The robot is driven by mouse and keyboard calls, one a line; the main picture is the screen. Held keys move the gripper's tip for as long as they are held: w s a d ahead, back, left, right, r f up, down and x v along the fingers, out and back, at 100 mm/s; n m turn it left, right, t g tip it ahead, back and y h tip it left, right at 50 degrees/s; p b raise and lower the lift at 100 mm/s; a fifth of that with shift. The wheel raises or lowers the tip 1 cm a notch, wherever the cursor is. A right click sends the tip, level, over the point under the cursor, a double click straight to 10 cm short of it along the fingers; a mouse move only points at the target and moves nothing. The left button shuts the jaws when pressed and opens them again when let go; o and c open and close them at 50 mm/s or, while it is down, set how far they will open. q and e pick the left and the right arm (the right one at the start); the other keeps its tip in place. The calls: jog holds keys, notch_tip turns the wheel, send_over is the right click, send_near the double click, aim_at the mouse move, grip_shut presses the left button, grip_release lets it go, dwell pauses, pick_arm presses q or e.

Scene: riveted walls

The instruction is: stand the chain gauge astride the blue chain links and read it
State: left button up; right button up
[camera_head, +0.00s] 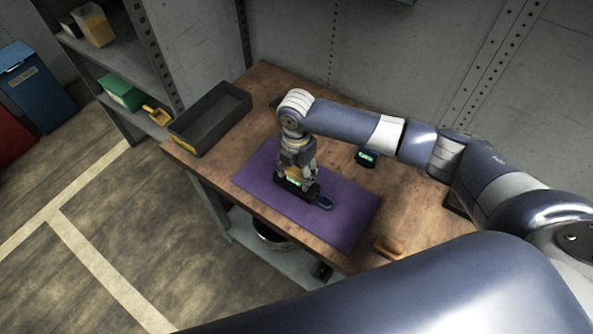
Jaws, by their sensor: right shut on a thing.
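A purple mat (345,222) lies on the wooden workbench. My right gripper (297,179) points down over the mat and is shut on what looks like the chain gauge (291,187), a dark body with a small lit green display. The fingers and an orange part cover much of it. The blue chain links (324,202) lie on the mat, with their visible end just right of the gauge; the rest is hidden. I cannot tell whether the gauge stands astride the links or is just beside them. My left gripper is not in view.
A dark open tray (208,120) stands at the bench's left end. A small dark device with a green display (367,157) sits behind the mat. A brown object (388,247) lies near the front edge. Shelves (115,60) stand at the left; a riveted wall closes the back.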

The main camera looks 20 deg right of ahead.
jog(key=shift+f, duration=0.1)
dwell(0.4)
jog(key=o, duration=1.7)
jog(key=shift+s+f, duration=0.1)
jog(key=shift+f, duration=0.05)
notch_tip(320, 180, up, 12)
jog(key=shift+r, duration=0.1)
